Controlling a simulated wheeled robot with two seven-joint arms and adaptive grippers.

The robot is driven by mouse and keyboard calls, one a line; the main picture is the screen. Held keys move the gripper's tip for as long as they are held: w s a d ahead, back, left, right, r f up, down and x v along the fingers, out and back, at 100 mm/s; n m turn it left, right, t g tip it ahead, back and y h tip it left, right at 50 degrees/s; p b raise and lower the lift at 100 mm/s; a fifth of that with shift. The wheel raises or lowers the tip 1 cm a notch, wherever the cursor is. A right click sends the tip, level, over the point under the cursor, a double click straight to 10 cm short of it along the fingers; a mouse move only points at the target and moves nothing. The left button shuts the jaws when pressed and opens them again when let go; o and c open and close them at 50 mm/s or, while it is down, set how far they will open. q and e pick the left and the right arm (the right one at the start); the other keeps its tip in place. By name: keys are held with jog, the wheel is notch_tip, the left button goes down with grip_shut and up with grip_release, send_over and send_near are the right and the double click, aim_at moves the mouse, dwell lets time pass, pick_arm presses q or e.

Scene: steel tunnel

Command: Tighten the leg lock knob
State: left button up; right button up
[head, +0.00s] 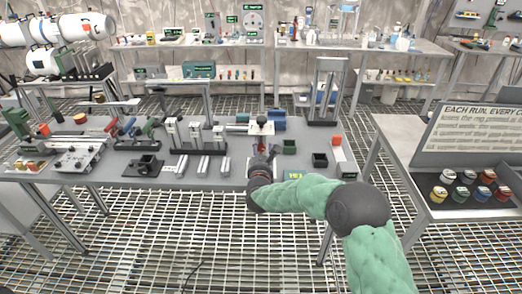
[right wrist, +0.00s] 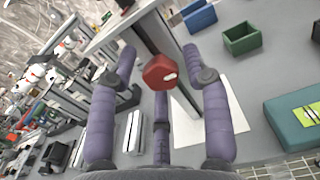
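A red faceted knob (right wrist: 160,72) with a small white mark shows in the right wrist view, in front of a dark upright post (right wrist: 153,38). My right gripper (right wrist: 160,85) has its purple fingers spread, two at the sides and one below. The knob lies between them in the picture, with gaps at both sides; I cannot tell whether the lower finger touches it. In the head view my right gripper (head: 263,158) is at the front of the workbench, before a stand with a pale top (head: 262,127), and largely hides the knob. My left gripper is not in view.
A white sheet (right wrist: 231,105) lies under the post. A green open box (head: 289,147), a black box (head: 320,160) and an orange block (head: 337,140) stand to the right. Clamps and metal fixtures (head: 195,137) crowd the bench (head: 225,180) to the left.

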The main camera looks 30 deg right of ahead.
jog(key=shift+f, duration=0.1)
jog(key=v, duration=1.2)
jog(key=shift+f, duration=0.1)
dwell(0.4)
